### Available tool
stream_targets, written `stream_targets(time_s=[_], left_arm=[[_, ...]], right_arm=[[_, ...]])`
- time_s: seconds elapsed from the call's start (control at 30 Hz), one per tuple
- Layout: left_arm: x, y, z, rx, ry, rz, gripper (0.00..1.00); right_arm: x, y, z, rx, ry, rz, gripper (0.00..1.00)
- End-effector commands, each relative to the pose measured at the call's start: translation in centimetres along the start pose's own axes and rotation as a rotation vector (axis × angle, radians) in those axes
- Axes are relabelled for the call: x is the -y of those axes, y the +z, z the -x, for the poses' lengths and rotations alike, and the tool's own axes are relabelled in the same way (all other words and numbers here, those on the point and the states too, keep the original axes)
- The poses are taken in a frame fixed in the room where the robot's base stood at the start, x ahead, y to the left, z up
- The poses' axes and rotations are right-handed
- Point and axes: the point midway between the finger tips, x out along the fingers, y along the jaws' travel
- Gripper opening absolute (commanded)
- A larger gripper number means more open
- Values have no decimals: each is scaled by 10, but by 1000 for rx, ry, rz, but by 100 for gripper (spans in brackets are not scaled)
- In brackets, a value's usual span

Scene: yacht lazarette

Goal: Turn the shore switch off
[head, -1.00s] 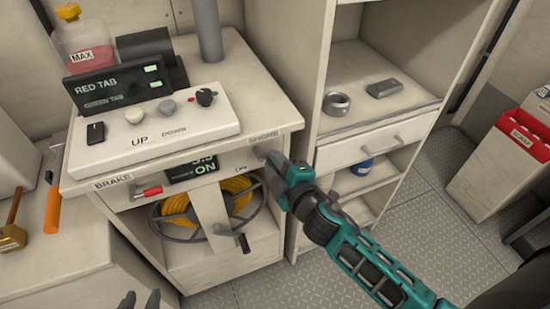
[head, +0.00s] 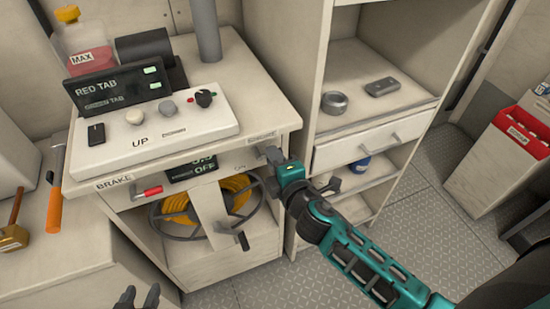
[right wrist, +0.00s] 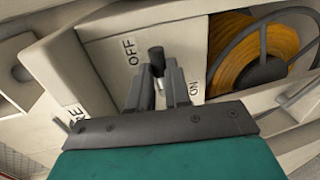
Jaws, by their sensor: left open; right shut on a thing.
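The shore switch is a short dark handle (right wrist: 157,58) on the pale front panel of the console, seen in the right wrist view. It stands between an OFF label (right wrist: 129,50) and an ON label (right wrist: 195,84). My right gripper (right wrist: 158,78) is shut on the handle. In the head view my right gripper (head: 273,160) is at the right end of the console front and hides most of the switch. The small display (head: 193,170) on that front reads OFF. My left gripper (head: 139,299) is open and empty at the bottom edge, away from the console.
The console top carries a control panel (head: 155,128) with knobs and a screen (head: 115,88) reading RED TAB. A red brake handle (head: 150,191) and a reel of yellow cable (head: 236,190) are close below. A shelf unit (head: 375,150) stands to the right.

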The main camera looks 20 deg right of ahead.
Motion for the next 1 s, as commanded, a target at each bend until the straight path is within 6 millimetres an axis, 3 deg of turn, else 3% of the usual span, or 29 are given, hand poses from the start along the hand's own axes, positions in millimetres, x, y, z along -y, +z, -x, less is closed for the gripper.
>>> stream_targets(time_s=[0.17,0.2,0.43,0.77,1.0], left_arm=[[0,3,1,5,0,1,43],[0,3,1,6,0,1,43],[0,4,2,8,0,2,43],[0,4,2,8,-1,2,43],[0,6,0,7,-1,2,43]], right_arm=[[0,0,0,1,0,3,0],[0,0,0,1,0,3,22],[0,0,0,0,0,1,43],[0,0,5,-1,0,0,43],[2,0,42,-1,-3,0,43]])
